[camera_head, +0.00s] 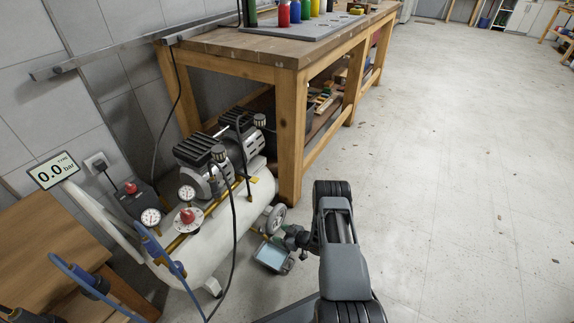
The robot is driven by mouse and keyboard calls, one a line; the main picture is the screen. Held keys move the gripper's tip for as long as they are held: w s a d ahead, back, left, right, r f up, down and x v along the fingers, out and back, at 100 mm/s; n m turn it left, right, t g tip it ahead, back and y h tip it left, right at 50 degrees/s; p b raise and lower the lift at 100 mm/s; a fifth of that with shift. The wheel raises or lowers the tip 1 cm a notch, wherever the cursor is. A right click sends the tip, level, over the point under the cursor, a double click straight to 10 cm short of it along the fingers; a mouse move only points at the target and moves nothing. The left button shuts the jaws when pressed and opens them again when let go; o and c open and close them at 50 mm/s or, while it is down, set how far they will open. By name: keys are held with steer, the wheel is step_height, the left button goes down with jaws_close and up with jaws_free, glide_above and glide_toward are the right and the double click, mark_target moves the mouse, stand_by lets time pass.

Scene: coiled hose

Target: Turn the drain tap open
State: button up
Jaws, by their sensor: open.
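The air compressor has a white horizontal tank (200,250) standing on the floor in front of the workbench. I cannot make out the drain tap; the lower side of the tank is in shadow and partly hidden. My gripper (283,240) is low, close to the right end of the tank, by its wheel (275,219). It is small and dark in this view, and its fingers are hard to see. Its jaws are open and I see nothing held between them. I cannot tell whether it touches the compressor.
A display (53,170) reads 0.0 bar. A workbench leg (291,140) stands just behind. Blue hoses (165,255) and a wooden table (50,230) are at left. The floor (450,170) at right is clear.

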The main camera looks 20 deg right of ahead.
steer(key=w+d+r+h+p, duration=0.1)
steer(key=w+r+h+p, duration=0.1)
steer(key=r, duration=0.8)
steer(key=w+d+r+m+h+p, duration=0.1)
steer(key=r+p, duration=0.4)
steer(key=r, duration=0.5)
steer(key=w+d+r+g+h+p, duration=0.1)
steer(key=w+d+r+h+p, duration=0.2)
steer(key=r, duration=0.7)
steer(key=shift+w+d+m+p, duration=0.2)
steer(key=shift+w+m+p, duration=0.15)
steer(key=shift+p, duration=0.1)
